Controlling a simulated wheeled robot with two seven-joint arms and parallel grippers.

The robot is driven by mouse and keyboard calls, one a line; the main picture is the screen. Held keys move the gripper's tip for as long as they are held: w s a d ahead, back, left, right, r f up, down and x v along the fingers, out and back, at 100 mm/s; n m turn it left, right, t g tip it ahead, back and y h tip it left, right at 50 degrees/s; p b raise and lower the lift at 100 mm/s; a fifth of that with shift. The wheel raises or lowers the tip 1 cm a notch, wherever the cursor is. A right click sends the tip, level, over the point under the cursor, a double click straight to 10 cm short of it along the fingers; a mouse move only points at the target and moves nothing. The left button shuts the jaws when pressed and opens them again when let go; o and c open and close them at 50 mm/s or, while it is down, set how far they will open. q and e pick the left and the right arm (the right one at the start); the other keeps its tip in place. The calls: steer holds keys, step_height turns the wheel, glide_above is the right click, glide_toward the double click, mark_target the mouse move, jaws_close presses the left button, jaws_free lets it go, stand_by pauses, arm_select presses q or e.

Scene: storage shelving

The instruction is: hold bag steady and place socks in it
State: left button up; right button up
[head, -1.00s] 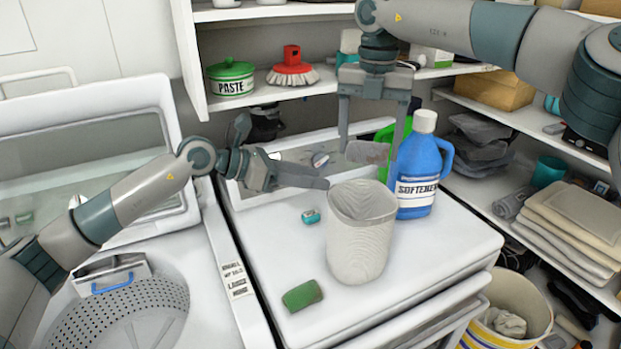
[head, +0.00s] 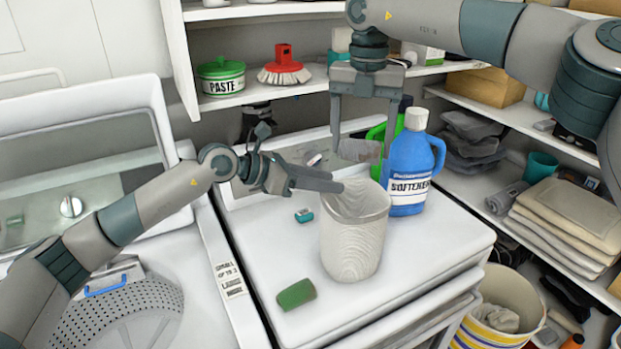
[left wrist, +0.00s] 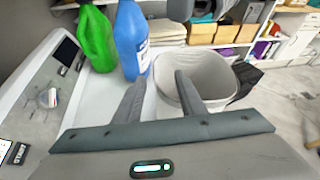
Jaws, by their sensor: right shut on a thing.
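The bag (head: 352,245) is a pale ribbed, open-topped container standing upright on the white machine top. It also shows in the left wrist view (left wrist: 222,92). My left gripper (head: 330,185) is at the left side of the bag's rim. In the left wrist view its fingers (left wrist: 162,80) are apart, with the right finger overlapping the bag's near rim and the left one outside it. My right gripper (head: 361,150) points down above the bag's back edge, shut on a grey folded cloth, apparently the socks (head: 359,151). The bag's inner bottom is hidden.
A blue softener bottle (head: 408,175) stands close behind and right of the bag, with a green bottle (head: 376,135) beside it. A green block (head: 296,294) and a small teal item (head: 304,215) lie on the machine top (head: 270,250). Shelves with folded towels (head: 565,225) are at right.

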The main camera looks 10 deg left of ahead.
mark_target(354, 186)
arm_select(q)
steer(key=x, duration=0.6)
steer(key=shift+w+d+f, duration=0.15)
steer(key=shift+w+d, duration=0.05)
